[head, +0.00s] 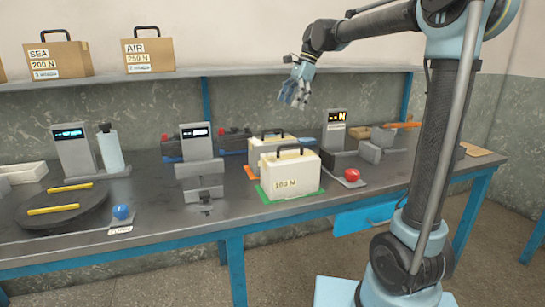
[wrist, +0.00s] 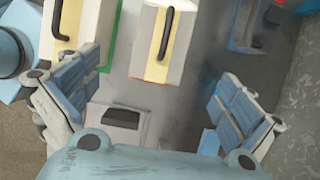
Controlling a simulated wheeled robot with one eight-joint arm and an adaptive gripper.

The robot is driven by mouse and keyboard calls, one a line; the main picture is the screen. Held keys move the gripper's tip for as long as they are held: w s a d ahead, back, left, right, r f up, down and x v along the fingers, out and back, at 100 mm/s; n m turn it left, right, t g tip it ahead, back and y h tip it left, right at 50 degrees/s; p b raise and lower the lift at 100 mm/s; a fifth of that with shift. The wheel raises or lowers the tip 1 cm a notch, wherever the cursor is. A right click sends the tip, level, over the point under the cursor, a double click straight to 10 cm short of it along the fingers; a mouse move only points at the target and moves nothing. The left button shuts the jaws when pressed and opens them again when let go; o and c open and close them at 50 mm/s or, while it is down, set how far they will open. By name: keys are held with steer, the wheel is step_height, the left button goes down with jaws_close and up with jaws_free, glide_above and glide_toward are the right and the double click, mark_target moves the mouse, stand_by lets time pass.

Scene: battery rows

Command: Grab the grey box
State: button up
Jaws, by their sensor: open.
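Which one is the grey box I cannot tell. In the wrist view the front box (wrist: 75,25) is at upper left and the rear box (wrist: 170,45) at upper middle. My gripper (head: 294,95) hangs well above the bench, behind and above the boxes. Its fingers (wrist: 160,95) are spread, with nothing held between them.
A grey display unit (head: 334,131) stands right of the boxes, with grey blocks (head: 370,152) and a red knob (head: 351,175) nearby. Another display unit (head: 197,141) stands left. The bench front edge has some bare room.

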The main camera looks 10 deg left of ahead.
mark_target(275, 139)
steer(key=x, duration=1.7)
steer(key=shift+w+a+f, duration=0.15)
steer(key=shift+w+a, duration=0.05)
steer(key=shift+a, duration=0.05)
steer(key=shift+c, duration=0.6)
steer(key=c, duration=1.8)
steer(key=shift+c, duration=0.5)
steer(key=shift+r, duration=0.2)
